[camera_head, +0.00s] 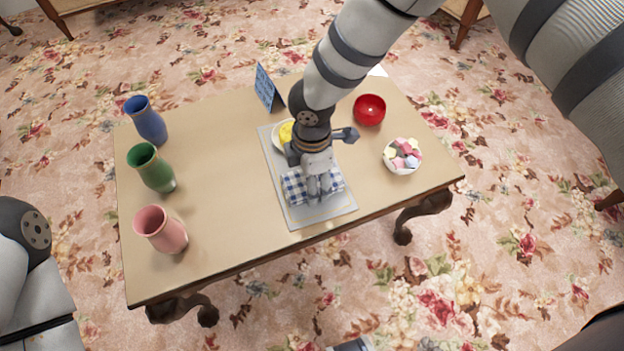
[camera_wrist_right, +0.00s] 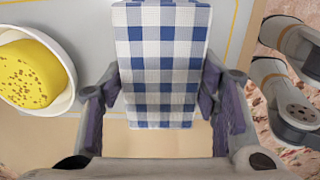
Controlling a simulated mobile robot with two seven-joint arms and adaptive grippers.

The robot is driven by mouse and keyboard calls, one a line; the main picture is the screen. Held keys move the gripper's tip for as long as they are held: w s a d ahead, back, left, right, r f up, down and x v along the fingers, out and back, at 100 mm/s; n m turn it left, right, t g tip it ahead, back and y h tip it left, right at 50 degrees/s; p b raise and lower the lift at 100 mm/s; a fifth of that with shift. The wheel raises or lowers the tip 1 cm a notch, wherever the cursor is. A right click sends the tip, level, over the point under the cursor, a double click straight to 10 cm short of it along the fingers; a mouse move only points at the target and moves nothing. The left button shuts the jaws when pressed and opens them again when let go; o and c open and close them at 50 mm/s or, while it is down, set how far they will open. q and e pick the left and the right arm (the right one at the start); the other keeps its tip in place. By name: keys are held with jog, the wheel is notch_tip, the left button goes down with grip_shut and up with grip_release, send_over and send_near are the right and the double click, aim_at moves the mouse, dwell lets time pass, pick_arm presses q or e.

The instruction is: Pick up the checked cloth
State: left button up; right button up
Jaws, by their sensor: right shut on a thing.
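The blue-and-white checked cloth (camera_head: 293,188) is a folded bundle at the near part of a grey mat (camera_head: 340,205) on the table. My right gripper (camera_head: 318,188) reaches down over it from above and is shut on it. In the right wrist view the cloth (camera_wrist_right: 160,50) stands between the two fingers of the right gripper (camera_wrist_right: 162,105). I cannot tell whether the cloth is clear of the mat. My left gripper is not in view; only part of my left arm shows at the left edge.
A white bowl with yellow food (camera_wrist_right: 30,72) sits on the mat behind the cloth. Pink (camera_head: 161,230), green (camera_head: 152,168) and blue (camera_head: 147,121) vases stand at the left. A red bowl (camera_head: 369,110), a bowl of sweets (camera_head: 403,155) and a blue card (camera_head: 266,88) surround the arm. The table's centre-left is clear.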

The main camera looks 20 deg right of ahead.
notch_tip(320, 180, up, 4)
jog(key=shift+f+p, duration=0.1)
jog(key=shift+p, duration=0.3)
jog(key=s+r, duration=0.1)
jog(key=s+a+r+p, duration=0.1)
jog(key=r, duration=0.1)
jog(key=s+a+r, duration=0.1)
jog(key=shift+s+a+r, duration=0.1)
jog(key=shift+r, duration=0.3)
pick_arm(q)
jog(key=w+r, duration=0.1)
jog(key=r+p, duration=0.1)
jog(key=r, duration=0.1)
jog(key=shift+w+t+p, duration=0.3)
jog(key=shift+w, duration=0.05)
pick_arm(e)
jog(key=s+a+r, duration=0.4)
jog(key=s+a, duration=0.1)
jog(key=s, duration=0.3)
jog(key=shift+s+a+r, duration=0.2)
jog(key=shift+a+r, duration=0.05)
